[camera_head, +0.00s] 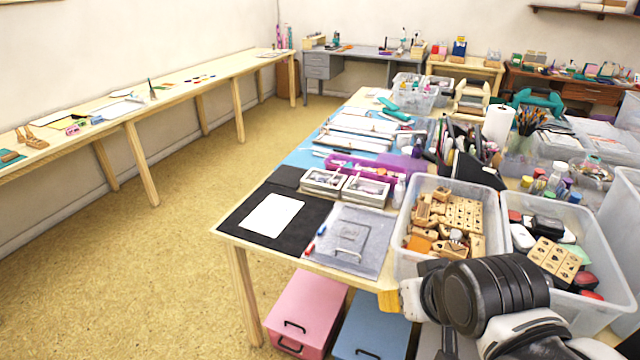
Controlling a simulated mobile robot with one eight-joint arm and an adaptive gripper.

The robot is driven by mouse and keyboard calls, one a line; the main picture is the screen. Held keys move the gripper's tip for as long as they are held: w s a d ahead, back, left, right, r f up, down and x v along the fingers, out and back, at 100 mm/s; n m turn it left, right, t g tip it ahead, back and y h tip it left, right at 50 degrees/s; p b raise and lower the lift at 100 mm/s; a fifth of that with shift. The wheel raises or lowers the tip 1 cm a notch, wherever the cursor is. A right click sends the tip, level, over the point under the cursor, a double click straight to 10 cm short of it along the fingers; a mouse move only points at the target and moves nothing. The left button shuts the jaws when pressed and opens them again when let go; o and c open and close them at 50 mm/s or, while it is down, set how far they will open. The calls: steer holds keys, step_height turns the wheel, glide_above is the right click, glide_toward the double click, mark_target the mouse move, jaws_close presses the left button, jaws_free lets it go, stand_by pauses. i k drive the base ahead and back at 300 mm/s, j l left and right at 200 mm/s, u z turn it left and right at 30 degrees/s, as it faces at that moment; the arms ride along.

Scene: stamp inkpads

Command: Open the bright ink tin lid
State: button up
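I cannot tell for certain which thing is the bright ink tin. A clear bin (609,252) at the right holds several small rounded cases that may be ink tins: a red one (585,281), a black one (547,222) and a white one (521,238). Their lids look shut, but they are small and partly overlapped. Wooden stamp blocks (552,258) lie among them. My arm (490,292) reaches across the lower right, in front of the bins' near edges. My gripper's fingers do not show.
A second clear bin (404,247) of wooden stamps stands left of it on the crowded table. A black mat with a white sheet (271,218) lies at the table's near left. Pink (303,308) and blue (368,330) boxes stand below. The floor (180,270) at left is clear.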

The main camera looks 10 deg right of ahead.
mark_target(329, 189)
steer(key=i+j, duration=0.2)
steer(key=i, duration=0.4)
steer(key=i+j+u, duration=0.15)
steer(key=i, duration=0.4)
